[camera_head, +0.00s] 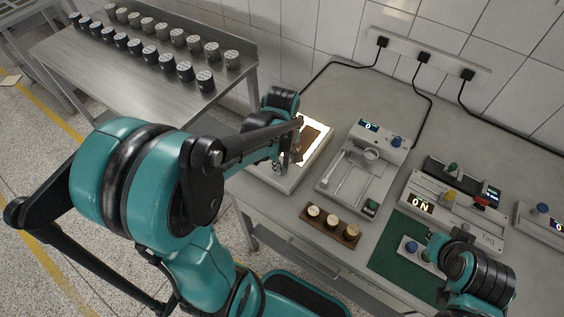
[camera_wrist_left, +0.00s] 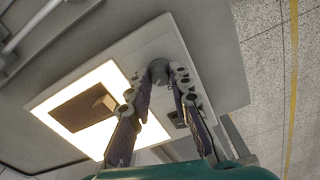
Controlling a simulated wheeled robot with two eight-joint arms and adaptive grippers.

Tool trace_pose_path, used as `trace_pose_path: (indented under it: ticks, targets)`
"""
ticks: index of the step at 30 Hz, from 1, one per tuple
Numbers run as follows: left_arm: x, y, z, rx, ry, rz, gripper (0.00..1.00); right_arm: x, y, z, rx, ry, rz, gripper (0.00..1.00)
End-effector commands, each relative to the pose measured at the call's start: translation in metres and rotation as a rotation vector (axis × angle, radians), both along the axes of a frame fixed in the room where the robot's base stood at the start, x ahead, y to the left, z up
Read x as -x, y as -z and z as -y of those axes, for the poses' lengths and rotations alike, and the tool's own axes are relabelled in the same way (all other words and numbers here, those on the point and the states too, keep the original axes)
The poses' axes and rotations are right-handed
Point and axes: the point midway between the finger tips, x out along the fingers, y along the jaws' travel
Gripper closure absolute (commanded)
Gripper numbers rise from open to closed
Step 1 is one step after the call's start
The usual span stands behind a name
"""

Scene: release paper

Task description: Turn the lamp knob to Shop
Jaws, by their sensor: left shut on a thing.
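The lamp box (camera_head: 262,172) stands at the left end of the bench, with a bright square light panel (camera_head: 325,125) and a brown plate (camera_head: 311,134) on it. The left wrist view shows the same lamp box (camera_wrist_left: 180,50), with the lit panel (camera_wrist_left: 68,122) and a grey round lamp knob (camera_wrist_left: 158,68). My left gripper (camera_wrist_left: 162,78) has its two fingers on either side of the knob and is shut on it. The knob is hidden behind my left arm in the head view. The knob's setting marks are too small to read. My right gripper (camera_head: 438,247) is partly visible at the lower right; its fingers are unclear.
A grey device with a pan (camera_head: 370,155) stands right of the lamp. In front of it is a wooden holder (camera_head: 331,226) with three round pieces. A green mat (camera_head: 385,262) and devices with displays (camera_head: 455,207) lie further right. A metal side table (camera_head: 118,74) holds several canisters.

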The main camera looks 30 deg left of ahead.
Motion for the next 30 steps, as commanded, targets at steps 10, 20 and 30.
trace_pose_path:
  ticks: [10, 20, 30]
  targets:
    - [0.0000, -0.0002, 0.0000, 0.000, 0.296, 0.000, 1.00, 0.0000, -0.0045, 0.0000, 0.000, 0.000, 0.000, 1.00]
    - [0.0002, 0.0001, 0.0000, 0.000, 0.469, 0.000, 1.00, 0.0000, -0.0064, 0.0000, 0.000, 0.000, 0.000, 1.00]
    - [0.0003, 0.0003, 0.0001, 0.000, 0.523, 0.000, 1.00, -0.0001, -0.0068, 0.0000, 0.000, 0.000, 0.000, 1.00]
